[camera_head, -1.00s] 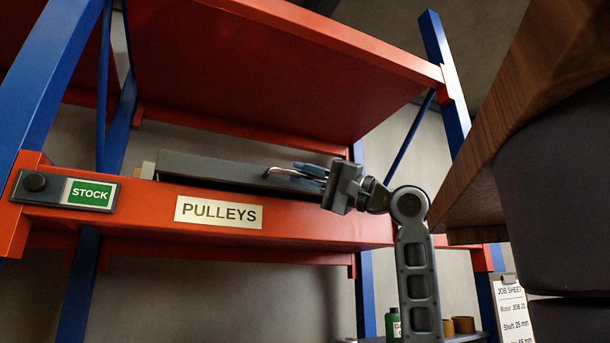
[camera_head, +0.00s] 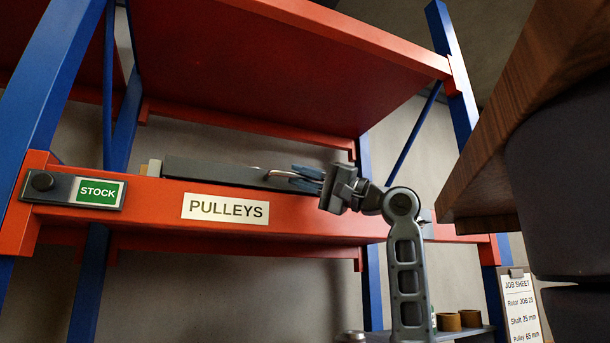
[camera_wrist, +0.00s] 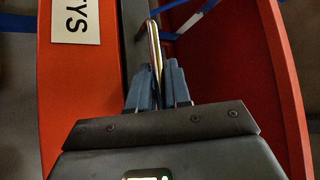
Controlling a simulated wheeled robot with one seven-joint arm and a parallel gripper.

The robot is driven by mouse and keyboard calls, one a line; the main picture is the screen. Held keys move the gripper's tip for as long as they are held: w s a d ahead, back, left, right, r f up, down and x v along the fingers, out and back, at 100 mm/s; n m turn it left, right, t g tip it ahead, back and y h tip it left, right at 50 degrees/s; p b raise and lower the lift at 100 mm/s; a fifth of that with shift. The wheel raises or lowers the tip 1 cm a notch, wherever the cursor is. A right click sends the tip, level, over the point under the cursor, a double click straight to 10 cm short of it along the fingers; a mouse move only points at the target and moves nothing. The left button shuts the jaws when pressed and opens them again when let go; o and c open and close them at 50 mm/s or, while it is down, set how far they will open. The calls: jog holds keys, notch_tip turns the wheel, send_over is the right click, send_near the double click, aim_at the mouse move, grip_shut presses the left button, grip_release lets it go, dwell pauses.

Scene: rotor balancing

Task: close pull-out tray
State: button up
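The pull-out tray (camera_head: 215,171) is dark grey and sits on the orange shelf beam above the PULLEYS label (camera_head: 225,207). Only its upper front shows over the beam in the head view; how far in it sits is hard to tell. A shiny metal handle (camera_head: 279,172) is at its right part. My gripper (camera_head: 300,178) is at this handle. In the wrist view, the blue-grey fingers of my gripper (camera_wrist: 158,85) lie on both sides of the bar-like handle (camera_wrist: 154,45) and appear shut on it.
The orange rack has blue posts (camera_head: 455,75) and an upper shelf (camera_head: 280,70) above my gripper. A green STOCK sign (camera_head: 97,192) is on the beam at left. A wooden edge (camera_head: 520,120) fills the right. A job sheet (camera_head: 520,305) hangs lower right.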

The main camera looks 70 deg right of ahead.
jog(key=o, duration=0.3)
jog(key=shift+w+d, duration=0.15)
jog(key=shift+d, duration=0.05)
jog(key=shift+f, duration=0.1)
jog(key=b+v, duration=0.1)
jog(key=v, duration=0.7)
jog(key=shift+a+b, duration=0.1)
jog(key=shift+b, duration=0.25)
